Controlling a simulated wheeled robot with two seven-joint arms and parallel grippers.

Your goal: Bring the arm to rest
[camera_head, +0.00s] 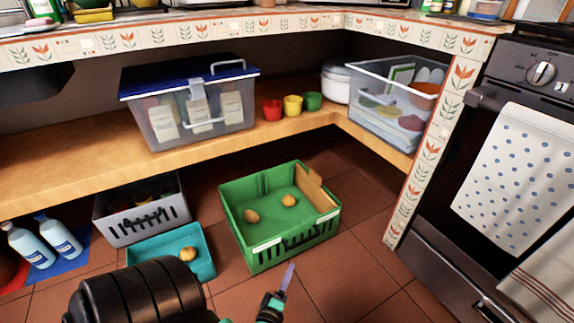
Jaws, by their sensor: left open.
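My left arm's black link (140,293) fills the bottom left of the head view. My left gripper (274,300) shows at the bottom edge, with a pale, see-through finger pointing up. It is open, and I see nothing held in it. Much of the gripper is cut off by the frame or hidden by the arm. It appears in front of the green crate (230,226), apart from it in the picture. The crate stands on the floor with two small tan, roundish items (289,200) inside. My right gripper is not in view.
A teal tray (150,265) with one tan item and a grey basket (112,226) stand left of the crate. Blue-white bottles (60,238) are further left. A wooden shelf (60,185) holds bins and cups. The oven (430,225) bounds the right. Floor (350,265) is clear between.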

